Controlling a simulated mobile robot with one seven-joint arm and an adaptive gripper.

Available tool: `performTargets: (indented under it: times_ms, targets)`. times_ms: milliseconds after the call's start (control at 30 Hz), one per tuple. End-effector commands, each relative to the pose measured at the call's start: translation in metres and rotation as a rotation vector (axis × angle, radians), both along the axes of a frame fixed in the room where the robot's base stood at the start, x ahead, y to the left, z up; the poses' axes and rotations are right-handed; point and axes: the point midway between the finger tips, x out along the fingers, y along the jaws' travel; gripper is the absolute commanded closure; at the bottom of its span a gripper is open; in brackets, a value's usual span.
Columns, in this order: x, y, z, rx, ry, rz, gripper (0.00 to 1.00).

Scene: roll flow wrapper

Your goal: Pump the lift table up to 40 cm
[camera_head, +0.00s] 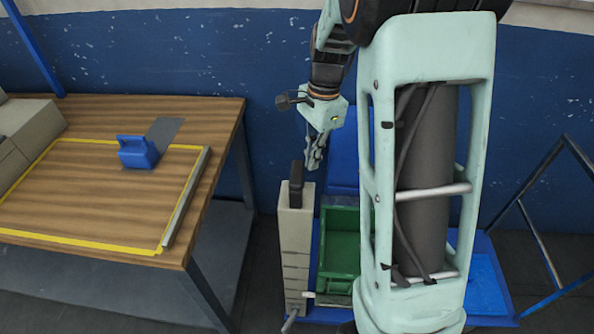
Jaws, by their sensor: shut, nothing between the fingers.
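What looks like the lift table is a blue platform (484,282) low on the floor, largely hidden behind my arm. A tall narrow beige column (295,235) stands at its left side, with an upright black handle-like piece (297,185) on top. A grey rod end (290,322) shows low at the column's foot; I cannot tell if it is the pump lever. My gripper (314,160) points down, shut and empty, just above and right of the black piece. It looks apart from it, though depth is unclear. No height reading is legible.
A green crate (340,215) sits on the blue platform, partly behind my arm. A blue frame (545,245) stands right. A blue-white wall closes the back.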

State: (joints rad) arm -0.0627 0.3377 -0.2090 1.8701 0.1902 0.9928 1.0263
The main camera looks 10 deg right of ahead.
Motion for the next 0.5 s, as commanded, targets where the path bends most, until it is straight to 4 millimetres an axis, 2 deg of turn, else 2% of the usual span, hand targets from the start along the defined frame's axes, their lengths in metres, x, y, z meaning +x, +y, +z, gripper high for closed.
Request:
performTargets:
  times_ms: [100,300,500]
  targets:
    - [0.002,-0.003,0.028,0.000,-0.006,-0.001,1.00]
    - [0.003,-0.008,0.067,-0.001,-0.006,-0.001,1.00]
    - [0.003,-0.010,0.088,-0.002,-0.001,-0.002,1.00]
